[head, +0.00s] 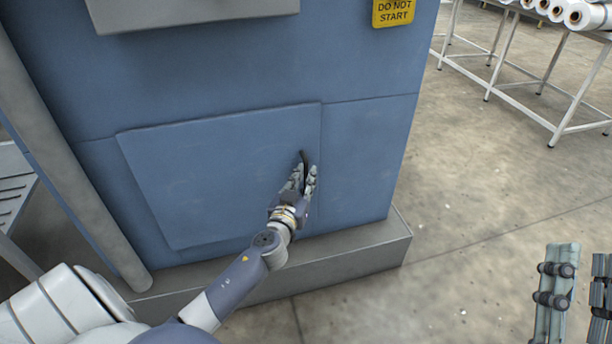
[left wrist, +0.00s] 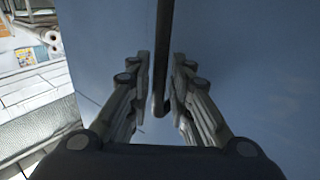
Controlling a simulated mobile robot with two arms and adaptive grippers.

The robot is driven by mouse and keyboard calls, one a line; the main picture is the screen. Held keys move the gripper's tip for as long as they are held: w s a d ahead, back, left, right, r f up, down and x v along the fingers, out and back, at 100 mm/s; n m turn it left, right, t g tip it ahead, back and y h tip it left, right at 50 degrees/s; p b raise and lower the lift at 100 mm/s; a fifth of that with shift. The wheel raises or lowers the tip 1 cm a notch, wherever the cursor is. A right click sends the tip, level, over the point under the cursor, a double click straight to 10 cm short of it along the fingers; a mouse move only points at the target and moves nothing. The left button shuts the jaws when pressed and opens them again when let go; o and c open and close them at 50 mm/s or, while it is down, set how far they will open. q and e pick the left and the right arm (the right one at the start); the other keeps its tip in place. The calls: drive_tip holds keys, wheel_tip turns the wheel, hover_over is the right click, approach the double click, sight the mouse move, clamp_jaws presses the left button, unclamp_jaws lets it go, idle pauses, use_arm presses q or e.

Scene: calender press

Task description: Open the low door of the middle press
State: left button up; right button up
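The low door (head: 215,165) is a flat blue panel on the front of the blue press (head: 370,140). It looks shut against the press face. Its dark upright bar handle (head: 303,157) is near the right edge. My left gripper (head: 308,170) is at the handle. In the left wrist view the handle (left wrist: 163,50) runs between the two fingers of the left gripper (left wrist: 162,60), with a small gap on each side, so the gripper is open around it. My right gripper (head: 583,258) is at the lower right of the head view, fingers apart, empty and away from the press.
A grey plinth (head: 350,257) sticks out under the press. A grey post (head: 65,150) stands at the left. A yellow sign (head: 393,12) is above. White rolls (head: 587,14) lie on a rack at upper right. The floor (head: 480,200) right of the press is clear.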

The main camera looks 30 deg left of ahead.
use_arm(q)
drive_tip(key=shift+w+a, duration=0.15)
drive_tip(key=shift+w, duration=0.45)
clamp_jaws()
